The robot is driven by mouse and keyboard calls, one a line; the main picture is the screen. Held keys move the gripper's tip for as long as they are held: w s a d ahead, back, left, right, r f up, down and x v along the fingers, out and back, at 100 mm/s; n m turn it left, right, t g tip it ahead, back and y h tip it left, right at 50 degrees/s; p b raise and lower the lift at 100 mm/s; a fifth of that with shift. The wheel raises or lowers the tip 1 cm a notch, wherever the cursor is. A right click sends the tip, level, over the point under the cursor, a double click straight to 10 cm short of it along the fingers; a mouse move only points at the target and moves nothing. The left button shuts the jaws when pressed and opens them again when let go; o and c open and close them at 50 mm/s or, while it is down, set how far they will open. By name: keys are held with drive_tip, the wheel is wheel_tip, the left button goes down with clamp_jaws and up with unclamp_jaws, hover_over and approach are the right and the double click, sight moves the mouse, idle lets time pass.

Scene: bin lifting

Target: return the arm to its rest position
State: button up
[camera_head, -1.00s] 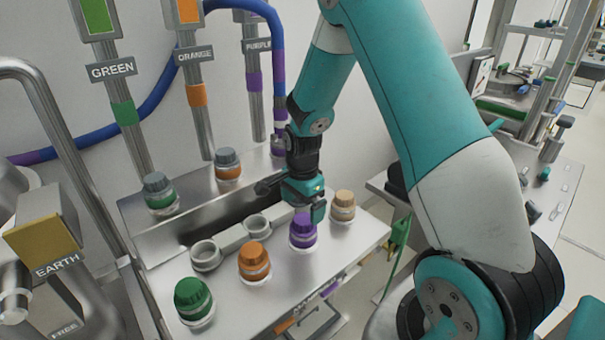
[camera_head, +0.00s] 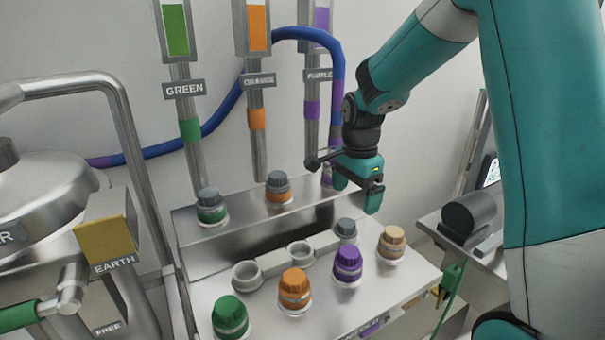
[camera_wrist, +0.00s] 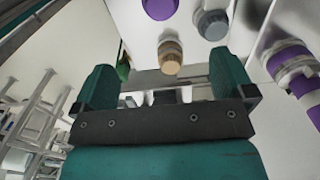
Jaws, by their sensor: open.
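My gripper (camera_head: 357,190) is open and empty in the head view. It hangs above the back right of the metal bench, over the grey-capped jar (camera_head: 346,229) and the purple-capped jar (camera_head: 347,262), apart from both. In the wrist view its two teal fingers (camera_wrist: 160,82) stand wide apart with nothing between them. Beyond the fingers the wrist view shows a tan-capped jar (camera_wrist: 171,58), a grey-capped jar (camera_wrist: 212,24) and part of a purple cap (camera_wrist: 160,8). My teal arm comes in from the upper right of the head view.
The metal bench (camera_head: 390,300) holds green (camera_head: 230,315), orange (camera_head: 295,287) and tan (camera_head: 391,241) capped jars and empty round holders (camera_head: 247,276). Labelled pipes and a blue hose (camera_head: 225,112) stand behind. A side table (camera_head: 450,226) is at right.

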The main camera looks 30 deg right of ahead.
drive_tip(key=s+a+r+n+y, duration=0.2)
drive_tip(key=s+a+r+n, duration=0.2)
drive_tip(key=s+a+n, duration=0.7)
drive_tip(key=s+a+r+n+y, duration=0.2)
drive_tip(key=s+a+r+n, duration=0.1)
drive_tip(key=s+a+n, duration=0.8)
drive_tip(key=n, duration=0.2)
drive_tip(key=shift+s+r+n, duration=0.15)
drive_tip(key=shift+r+n, duration=0.25)
